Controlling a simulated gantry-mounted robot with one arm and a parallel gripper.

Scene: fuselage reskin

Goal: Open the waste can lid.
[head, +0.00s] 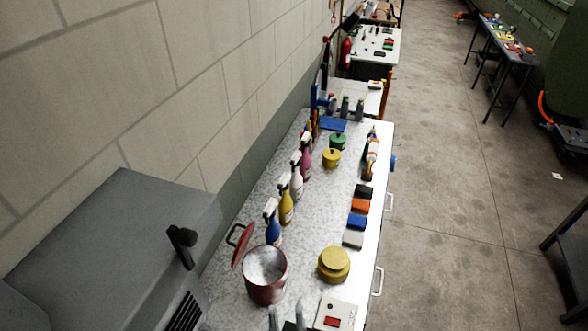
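The waste can (266,284) is a dark red round can on the near part of the speckled bench top, in the head view. Its red lid (242,247) is tilted up at the can's back left rim, with a dark handle on it. The can's mouth is uncovered and its pale inside shows. Two grey tips (287,315) stick up at the bottom edge, just below the can and apart from each other. They are cut off, and I cannot tell whether they are my gripper's fingers. No other part of my gripper is clear.
Spray bottles (285,206) stand in a row behind the can. A yellow round tin (333,265) and a white box with a red button (335,313) are to its right. A grey cabinet (110,235) is at left. The floor (450,180) right of the bench is open.

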